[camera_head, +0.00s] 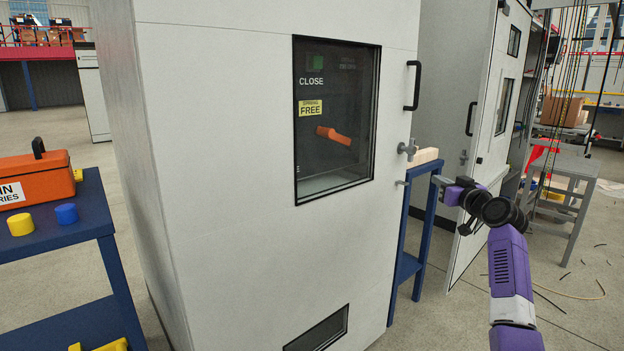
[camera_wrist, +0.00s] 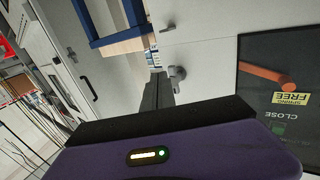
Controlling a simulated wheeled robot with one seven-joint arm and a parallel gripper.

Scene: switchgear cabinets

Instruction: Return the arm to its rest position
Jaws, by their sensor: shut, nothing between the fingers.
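My arm is purple and black and reaches up from the bottom right in the head view. My gripper (camera_head: 441,183) points left, toward the right edge of the grey cabinet (camera_head: 230,200), below its door latch (camera_head: 407,149). In the wrist view my gripper (camera_wrist: 158,80) has its dark fingers together with nothing between them. The latch (camera_wrist: 177,73) shows just beyond the fingertips there. I cannot tell the exact gap between them.
The cabinet has a black handle (camera_head: 413,86) and a window (camera_head: 337,115) showing an orange lever (camera_head: 334,136). A blue table (camera_head: 432,215) stands behind the gripper. A second cabinet (camera_head: 478,125) stands behind at right. A blue cart (camera_head: 82,222) is at left.

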